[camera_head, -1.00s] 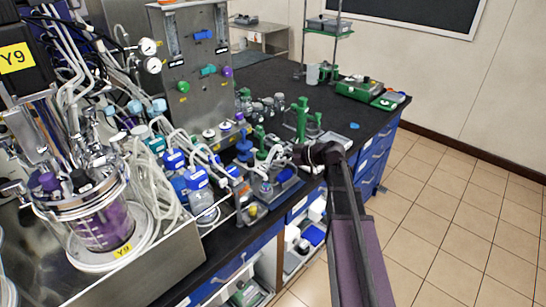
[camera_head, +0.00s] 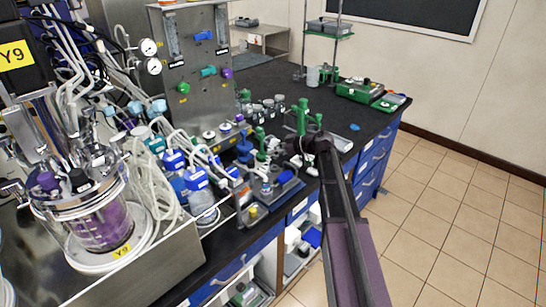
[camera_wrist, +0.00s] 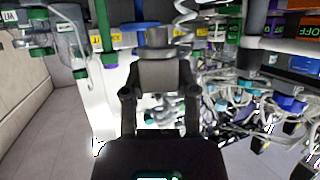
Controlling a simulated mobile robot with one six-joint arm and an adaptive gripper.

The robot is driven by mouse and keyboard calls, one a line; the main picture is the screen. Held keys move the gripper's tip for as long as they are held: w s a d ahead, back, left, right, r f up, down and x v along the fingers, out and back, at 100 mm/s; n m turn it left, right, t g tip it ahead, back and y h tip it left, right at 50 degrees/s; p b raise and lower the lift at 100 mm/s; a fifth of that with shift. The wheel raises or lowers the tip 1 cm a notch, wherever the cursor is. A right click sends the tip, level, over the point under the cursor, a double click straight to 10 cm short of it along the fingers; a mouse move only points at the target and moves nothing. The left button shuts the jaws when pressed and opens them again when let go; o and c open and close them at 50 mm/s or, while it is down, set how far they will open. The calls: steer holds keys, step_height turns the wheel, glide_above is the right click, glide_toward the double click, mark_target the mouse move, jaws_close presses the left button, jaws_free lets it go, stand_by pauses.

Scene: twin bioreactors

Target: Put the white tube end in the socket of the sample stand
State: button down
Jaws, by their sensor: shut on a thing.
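My gripper (camera_head: 297,157) is over the bench near its front edge in the head view, small and partly hidden by my dark arm. In the wrist view my gripper (camera_wrist: 160,56) is shut on a short grey cylindrical piece, which I take to be the white tube end (camera_wrist: 159,38). A pale coiled tube (camera_wrist: 186,28) runs close beside it. A low grey-blue stand (camera_head: 283,182) with small fittings sits on the bench edge, below and left of my gripper in the head view; I cannot tell whether it is the sample stand. No socket can be made out.
Blue-capped bottles (camera_head: 196,178) and loose white tubing crowd the left. A steel panel (camera_head: 190,70) with valves stands behind them. A green upright fitting (camera_head: 302,115) rises behind my gripper. Tiled floor lies open at right.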

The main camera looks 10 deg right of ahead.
mark_target(274, 156)
steer(key=shift+w+f+b, duration=0.2)
steer(key=shift+f+b, duration=0.3)
steer(key=shift+f, duration=0.05)
steer(key=shift+w+f+b, duration=0.2)
steer(key=shift+f+b, duration=1.1)
steer(key=shift+f+b, duration=0.55)
steer(key=shift+b, duration=0.05)
steer(key=shift+c, duration=2)
jaws_free()
steer(key=shift+s, duration=0.1)
steer(key=shift+r, duration=0.15)
steer(key=shift+r+p, duration=0.5)
steer(key=shift+p, duration=0.2)
steer(key=p+v, duration=0.4)
steer(key=v, duration=0.7)
steer(key=shift+d, duration=0.4)
